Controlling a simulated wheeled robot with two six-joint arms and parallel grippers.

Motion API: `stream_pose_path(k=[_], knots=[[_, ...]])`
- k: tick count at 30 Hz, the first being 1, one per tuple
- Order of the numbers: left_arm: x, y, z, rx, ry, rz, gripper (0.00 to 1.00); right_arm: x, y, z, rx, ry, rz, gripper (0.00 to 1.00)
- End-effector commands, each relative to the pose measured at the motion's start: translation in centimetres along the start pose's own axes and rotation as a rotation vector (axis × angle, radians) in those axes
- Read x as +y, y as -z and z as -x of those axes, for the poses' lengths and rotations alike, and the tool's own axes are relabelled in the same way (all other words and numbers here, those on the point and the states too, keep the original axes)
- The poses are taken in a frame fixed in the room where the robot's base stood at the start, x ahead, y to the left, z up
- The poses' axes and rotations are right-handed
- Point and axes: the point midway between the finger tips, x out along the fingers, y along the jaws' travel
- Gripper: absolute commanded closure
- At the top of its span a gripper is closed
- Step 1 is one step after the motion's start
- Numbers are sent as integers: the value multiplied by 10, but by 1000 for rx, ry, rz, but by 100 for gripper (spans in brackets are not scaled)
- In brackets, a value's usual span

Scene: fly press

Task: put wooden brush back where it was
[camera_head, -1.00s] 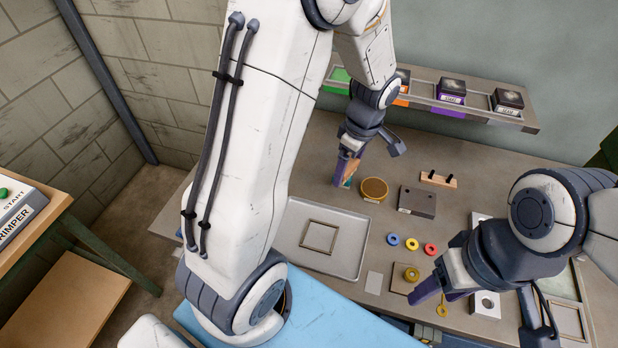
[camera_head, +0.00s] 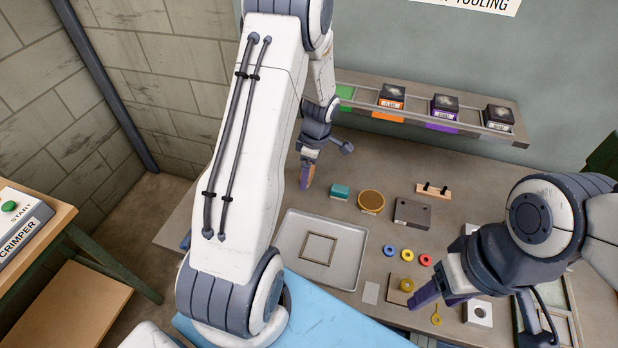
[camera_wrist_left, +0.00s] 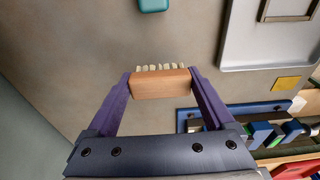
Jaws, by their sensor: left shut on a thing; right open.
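The wooden brush (camera_wrist_left: 160,84) is a plain tan wood block with pale bristles on its far side. My left gripper (camera_wrist_left: 162,88) is shut on it, one purple finger at each end, in the left wrist view. In the head view my left gripper (camera_head: 306,172) is over the back left of the bench, and only a small brown part of the brush shows there. The brush's height above the bench is hard to tell. My right gripper (camera_head: 440,291) is open and empty over the front right of the bench.
A teal block (camera_head: 340,191) and a round brown-topped tin (camera_head: 371,200) stand right of my left gripper. A grey metal tray (camera_head: 346,262) lies in front. A shelf (camera_head: 513,136) with several labelled boxes runs along the wall. Bare bench lies left of the tray.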

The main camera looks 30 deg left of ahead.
Motion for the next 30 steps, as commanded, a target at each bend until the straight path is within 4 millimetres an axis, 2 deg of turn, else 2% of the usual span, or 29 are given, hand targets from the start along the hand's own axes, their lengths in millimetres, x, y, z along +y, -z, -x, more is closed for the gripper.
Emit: stream_pose_path(k=[6, 9, 22, 23, 30], knots=[[-2, -3, -28, 0, 7, -2, 74, -1, 1, 13, 0, 0, -1, 41], [-1, -5, -37, 0, 3, -2, 74, -1, 1, 14, 0, 0, -1, 41], [0, -6, -43, 0, 1, -1, 74, 0, 0, 7, 0, 0, 0, 41], [-1, -6, -42, 0, 1, -1, 2, -1, 0, 9, 0, 0, 0, 41], [-1, -6, -41, 0, 2, -1, 0, -1, 0, 10, 0, 0, 0, 41]])
